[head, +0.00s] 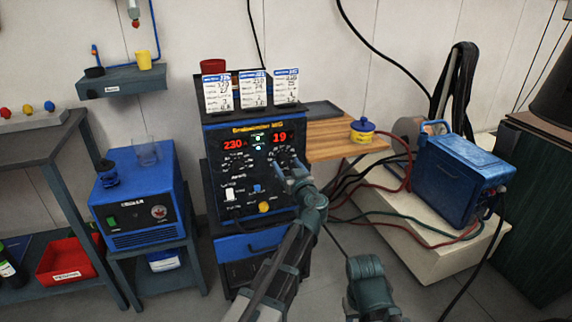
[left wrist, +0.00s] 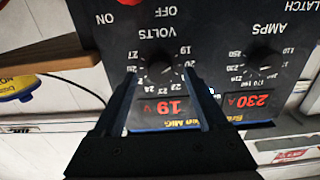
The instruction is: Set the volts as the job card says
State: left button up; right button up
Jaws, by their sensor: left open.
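The blue and black welder (head: 230,188) shows red displays reading 230 on the left and 19 on the right. Its VOLTS knob (left wrist: 160,71) lies between the fingertips in the left wrist view, where the panel is upside down. My left gripper (head: 286,168) is open, its fingers either side of the knob with visible gaps; I cannot tell how deep they reach. The AMPS knob (left wrist: 262,60) is beside it. Three job cards stand on top: left (head: 217,93), middle (head: 253,90) and right (head: 286,87). Their small print is too blurred to read surely.
A wooden shelf (head: 335,140) with a yellow and blue tub (head: 362,130) adjoins the welder's right. A blue cooler unit (head: 140,205) stands left. A blue case (head: 462,175) with red and green cables sits on a pale bench at right.

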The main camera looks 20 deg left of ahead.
pick_arm(q)
jog(key=shift+x, duration=0.8)
grip_shut()
